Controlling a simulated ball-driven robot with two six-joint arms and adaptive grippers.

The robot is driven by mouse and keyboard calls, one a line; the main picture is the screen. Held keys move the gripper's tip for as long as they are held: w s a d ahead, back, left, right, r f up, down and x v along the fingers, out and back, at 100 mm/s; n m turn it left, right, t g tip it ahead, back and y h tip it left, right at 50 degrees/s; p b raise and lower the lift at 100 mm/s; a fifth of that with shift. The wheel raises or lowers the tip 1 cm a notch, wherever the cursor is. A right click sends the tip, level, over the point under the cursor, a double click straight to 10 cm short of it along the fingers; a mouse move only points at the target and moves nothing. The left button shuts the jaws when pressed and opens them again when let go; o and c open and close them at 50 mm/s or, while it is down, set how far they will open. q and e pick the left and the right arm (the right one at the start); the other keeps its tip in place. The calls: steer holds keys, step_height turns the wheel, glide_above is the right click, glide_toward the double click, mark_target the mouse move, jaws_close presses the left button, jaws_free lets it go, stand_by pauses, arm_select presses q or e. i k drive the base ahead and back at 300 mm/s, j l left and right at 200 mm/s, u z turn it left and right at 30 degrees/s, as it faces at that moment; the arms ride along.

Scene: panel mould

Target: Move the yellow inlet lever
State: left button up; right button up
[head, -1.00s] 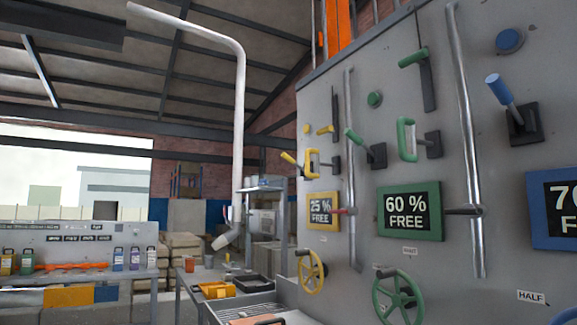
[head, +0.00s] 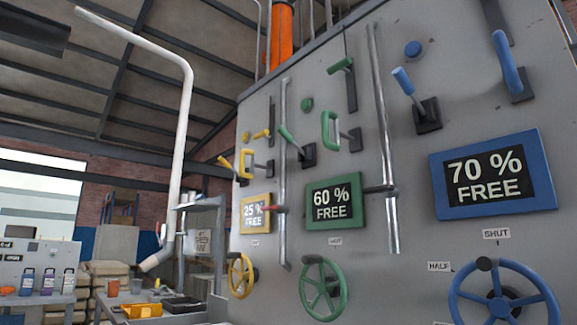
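The yellow controls are at the left end of the grey panel in the head view. A yellow-tipped lever (head: 225,162) sticks out to the left there, angled up. Beside it is a yellow D-shaped handle (head: 242,164), and a small yellow lever (head: 262,134) sits above. I cannot tell from the view which of these is the inlet lever. Below are a yellow-framed "25 % FREE" sign (head: 245,211) and a yellow handwheel (head: 240,276). Neither of my grippers is in view.
The grey panel (head: 400,170) also carries green controls with a "60 % FREE" sign (head: 333,202) and blue ones with a "70 % FREE" sign (head: 490,175). Upright metal pipes (head: 380,130) stand between the groups. A low bench with trays (head: 185,305) is at the lower left.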

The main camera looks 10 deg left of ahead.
mark_target(222, 160)
steer(key=i+j+z, duration=0.15)
steer(key=j+z, duration=0.3)
steer(key=i+j+z, duration=0.1)
steer(key=j+z, duration=0.85)
